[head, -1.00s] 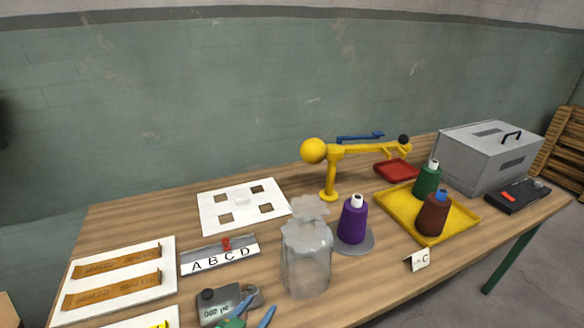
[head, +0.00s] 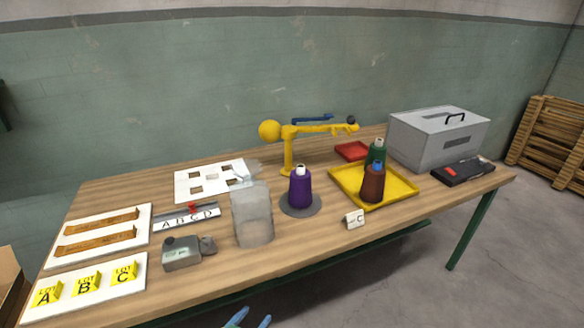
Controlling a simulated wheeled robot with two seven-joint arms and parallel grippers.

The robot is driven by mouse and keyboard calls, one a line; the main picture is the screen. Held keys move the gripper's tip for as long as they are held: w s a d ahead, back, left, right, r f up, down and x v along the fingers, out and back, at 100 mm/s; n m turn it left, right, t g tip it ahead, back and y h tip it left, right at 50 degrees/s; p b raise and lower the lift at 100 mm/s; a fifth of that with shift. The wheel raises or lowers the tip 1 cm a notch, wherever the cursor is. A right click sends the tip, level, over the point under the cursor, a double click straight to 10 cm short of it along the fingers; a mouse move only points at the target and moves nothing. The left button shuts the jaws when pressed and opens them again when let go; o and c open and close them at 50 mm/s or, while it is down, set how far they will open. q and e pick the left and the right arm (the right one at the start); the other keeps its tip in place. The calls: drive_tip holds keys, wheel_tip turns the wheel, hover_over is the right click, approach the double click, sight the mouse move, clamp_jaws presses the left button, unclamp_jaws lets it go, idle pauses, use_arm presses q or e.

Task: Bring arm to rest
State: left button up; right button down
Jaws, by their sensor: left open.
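The yellow balance arm (head: 305,130) stands on a post on the table, level or nearly so. It has a yellow ball (head: 270,131) at its left end and a small dark knob (head: 351,120) at its right end. A blue bar (head: 313,118) shows behind it. My left gripper (head: 249,320) shows only as blue fingertips at the bottom edge, apart and empty, in front of the table. It touches nothing visible, and the rest of it is out of frame. My right gripper is not in view.
A translucent grey container (head: 252,217) and a small grey device (head: 182,254) stand near the front. A grey box (head: 440,138) is at right.

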use_arm(q)
drive_tip(key=s+a+f+n+g+y, duration=0.1)
drive_tip(key=s+a+f+g+y, duration=0.35)
drive_tip(key=s+f, duration=0.95)
drive_tip(key=s+a+f+g, duration=0.2)
drive_tip(key=s+f, duration=0.3)
drive_tip(key=s, duration=0.4)
drive_tip(key=s+a+f+g, duration=0.3)
drive_tip(key=s+f+g, duration=0.1)
drive_tip(key=s, duration=0.6)
drive_tip(key=shift+s+a+f+n, duration=0.25)
drive_tip(key=shift+f+n, duration=0.15)
drive_tip(key=shift+f, duration=0.35)
drive_tip(key=shift+w, duration=0.1)
